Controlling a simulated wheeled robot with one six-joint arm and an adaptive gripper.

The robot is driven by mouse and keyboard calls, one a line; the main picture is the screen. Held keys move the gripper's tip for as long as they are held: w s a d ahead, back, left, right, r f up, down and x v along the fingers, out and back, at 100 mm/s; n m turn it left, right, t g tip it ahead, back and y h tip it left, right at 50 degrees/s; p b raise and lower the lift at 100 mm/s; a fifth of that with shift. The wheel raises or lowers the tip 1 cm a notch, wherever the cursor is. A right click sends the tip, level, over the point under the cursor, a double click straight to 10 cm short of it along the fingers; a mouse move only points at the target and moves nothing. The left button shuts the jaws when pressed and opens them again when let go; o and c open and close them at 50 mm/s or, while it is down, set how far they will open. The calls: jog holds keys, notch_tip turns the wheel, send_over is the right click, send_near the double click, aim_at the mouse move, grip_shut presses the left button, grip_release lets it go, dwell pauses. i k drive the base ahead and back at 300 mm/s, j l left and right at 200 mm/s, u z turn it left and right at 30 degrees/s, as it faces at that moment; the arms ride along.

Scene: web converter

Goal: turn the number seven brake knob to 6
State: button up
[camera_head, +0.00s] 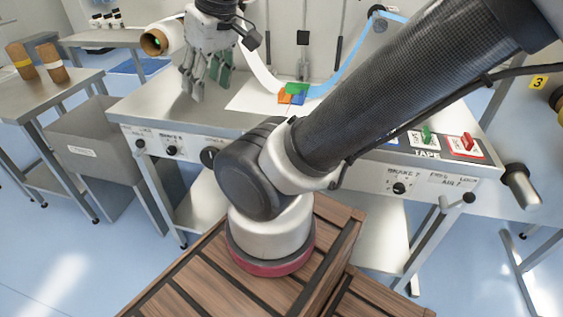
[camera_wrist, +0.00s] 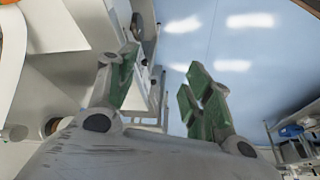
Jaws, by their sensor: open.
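The brake 7 knob (camera_head: 399,188) is a small black knob on the front panel of the steel table, at right in the head view. A printed label sits around it; its setting is too small to read. My gripper (camera_head: 208,85) hangs over the left part of the table, well to the left of this knob and apart from it. In the wrist view my gripper (camera_wrist: 160,88) is open, its green-padded fingers spread with nothing between them. I cannot make out the brake 7 knob in the wrist view.
Another labelled knob (camera_head: 172,151) sits on the left front panel. Green and red switches (camera_head: 467,142) stand on the right tabletop. A roll (camera_head: 154,42) is behind my gripper. A metal bar end (camera_head: 520,185) juts out at right. Blue floor (camera_head: 60,245) is clear at left.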

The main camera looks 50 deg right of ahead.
aim_at(399, 188)
jog(key=z, duration=2.65)
jog(key=k+j, duration=0.2)
jog(key=j, duration=0.15)
jog(key=k+j+u, duration=0.1)
jog(key=k+j, duration=0.25)
jog(key=j, duration=0.3)
jog(key=k+j+u, duration=0.1)
jog(key=j, duration=0.25)
jog(key=k+j, duration=0.25)
jog(key=j, duration=0.15)
